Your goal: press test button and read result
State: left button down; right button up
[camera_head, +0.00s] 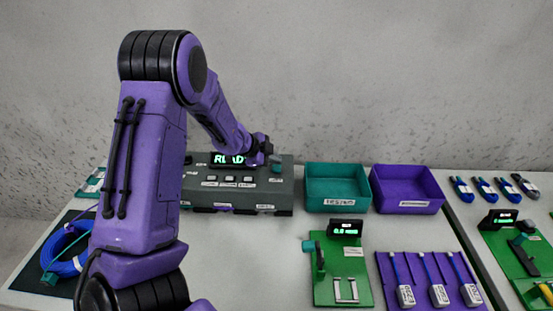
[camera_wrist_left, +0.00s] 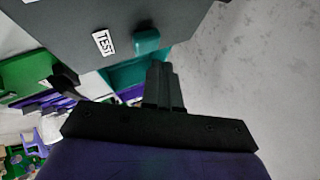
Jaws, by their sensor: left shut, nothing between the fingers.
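The grey tester box (camera_head: 285,190) stands at the back of the table. Its display (camera_head: 222,159) shows green text starting "READ"; my arm covers the end. The teal test button (camera_head: 276,168) is on the box's right part; in the left wrist view the button (camera_wrist_left: 146,42) sits beside a white TEST label (camera_wrist_left: 103,42). My left gripper (camera_head: 268,148) is above the box near the button. In the left wrist view its fingers (camera_wrist_left: 161,68) are shut and empty, pointing toward the button; I cannot tell whether they touch it. My right gripper is not in view.
A teal bin (camera_head: 337,203) and a purple bin (camera_head: 405,208) stand right of the box. In front are a green fixture (camera_head: 341,265) with a small display and a purple tray (camera_head: 388,265) with cables. A blue cable coil (camera_head: 60,250) lies left, partly behind my arm.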

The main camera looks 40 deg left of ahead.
aim_at(274, 168)
pick_arm(q)
jog(key=shift+f, duration=0.15)
jog(key=shift+f, duration=0.25)
jog(key=shift+f+b, duration=0.4)
jog(key=shift+f, duration=0.15)
dwell(0.7)
jog(key=shift+r, duration=0.1)
jog(key=shift+r+p, duration=0.85)
jog(key=shift+p, duration=0.25)
notch_tip(274, 168, up, 5)
jog(key=p, duration=0.5)
jog(key=shift+r+p, duration=0.1)
jog(key=shift+p, duration=0.25)
